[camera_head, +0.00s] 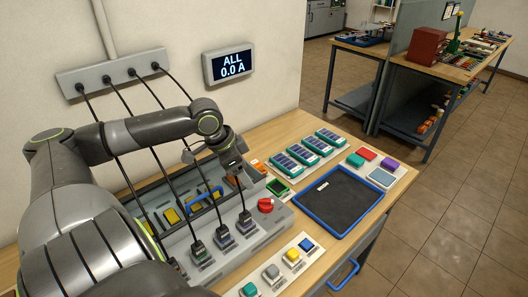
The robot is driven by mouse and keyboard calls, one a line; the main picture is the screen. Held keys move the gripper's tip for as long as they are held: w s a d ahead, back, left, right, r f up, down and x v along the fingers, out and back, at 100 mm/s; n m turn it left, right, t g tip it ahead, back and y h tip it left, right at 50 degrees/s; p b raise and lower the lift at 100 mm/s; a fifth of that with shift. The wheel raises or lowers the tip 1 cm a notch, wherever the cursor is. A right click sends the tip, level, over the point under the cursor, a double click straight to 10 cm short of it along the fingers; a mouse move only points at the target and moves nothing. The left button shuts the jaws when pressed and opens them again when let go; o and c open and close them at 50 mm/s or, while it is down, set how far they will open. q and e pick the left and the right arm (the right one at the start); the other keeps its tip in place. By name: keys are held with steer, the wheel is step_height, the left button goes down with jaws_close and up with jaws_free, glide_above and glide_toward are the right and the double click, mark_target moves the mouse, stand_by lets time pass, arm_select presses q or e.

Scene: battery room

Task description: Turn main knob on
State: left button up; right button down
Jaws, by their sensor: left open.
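A red rotary knob (265,205), which looks like the main knob, sits at the right end of the grey sloped panel (262,228). My left gripper (215,160) hangs above the panel's back part, up and to the left of the red knob and apart from it. It is open, and I see nothing held in it; its fingers are small and partly hidden by my wrist. A wall display (229,64) reads "ALL 0.0 A". My right gripper is not in view.
Black cables run from a wall strip (112,73) down to plugs (222,236) on the panel, beside my left arm. A blue handle bar (205,202) stands on the panel. Several green modules (301,155) and a blue-rimmed dark tray (338,232) lie to the right. Coloured buttons (272,272) are in front.

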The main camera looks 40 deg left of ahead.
arm_select(q)
glide_toward(264, 201)
steer(key=x, duration=0.8)
steer(key=shift+w+p, duration=0.15)
steer(key=shift+p, duration=0.15)
steer(key=shift+x, duration=0.95)
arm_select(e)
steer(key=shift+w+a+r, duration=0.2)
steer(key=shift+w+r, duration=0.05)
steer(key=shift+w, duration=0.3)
arm_select(q)
steer(key=c, duration=1)
steer(key=shift+o, duration=0.2)
